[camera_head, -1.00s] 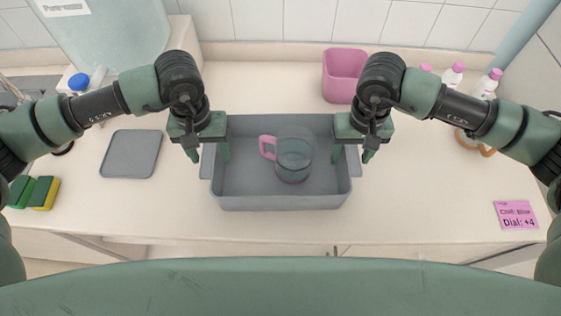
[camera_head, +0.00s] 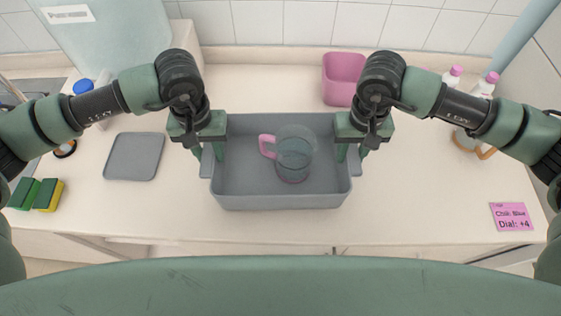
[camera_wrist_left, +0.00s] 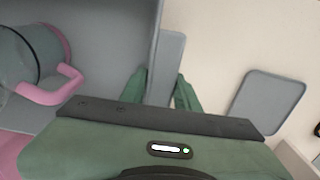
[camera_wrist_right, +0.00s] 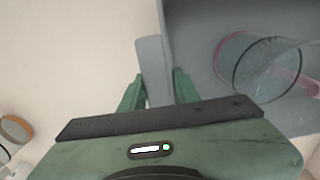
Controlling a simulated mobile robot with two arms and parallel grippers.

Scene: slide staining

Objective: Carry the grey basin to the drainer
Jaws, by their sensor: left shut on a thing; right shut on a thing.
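The grey basin (camera_head: 281,200) is level at the middle of the counter, seemingly a little above it. Inside it stands a clear glass jug (camera_head: 293,160) with a pink handle. My left gripper (camera_head: 208,152) is shut on the basin's left handle, and the grip shows in the left wrist view (camera_wrist_left: 160,85). My right gripper (camera_head: 352,152) is shut on the right handle, as the right wrist view (camera_wrist_right: 157,88) shows. I cannot make out a drainer for certain; a flat grey slab (camera_head: 134,156) lies left of the basin.
A pink tub (camera_head: 342,80) stands behind the basin. White bottles with pink caps (camera_head: 482,88) are at the back right, and a pink note (camera_head: 512,216) lies at right. Green and yellow sponges (camera_head: 37,194) lie at far left. A large pale container (camera_head: 105,45) stands back left.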

